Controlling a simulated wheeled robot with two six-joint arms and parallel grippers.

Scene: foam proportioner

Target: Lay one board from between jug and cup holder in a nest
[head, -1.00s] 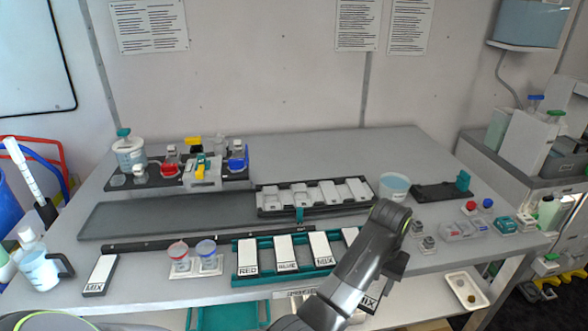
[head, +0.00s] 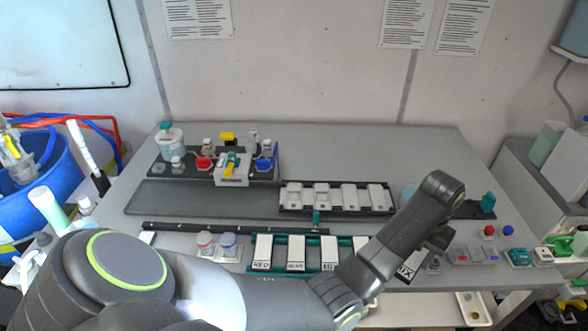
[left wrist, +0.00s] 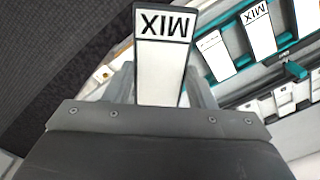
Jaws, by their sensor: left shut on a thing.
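My left gripper (head: 422,250) is at the front right of the table. In the left wrist view it is shut on a white board marked MIX (left wrist: 163,65). The board's label end also shows in the head view (head: 407,271). A teal rack (head: 251,255) to its left holds several white boards, including RED (head: 262,250). The cup holder (head: 227,257) carries a red-topped and a blue-topped cup. A white corner of a board (head: 147,237) shows left of it; my left arm hides the rest. The jug is mostly hidden behind my arm. My right gripper is out of view.
A black tray with white slots (head: 338,209) stands behind the rack. A dark mat (head: 205,200) lies at the middle left, with bottles on a black stand (head: 190,175) behind it. Red and blue knobs and small blocks (head: 518,257) are at right.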

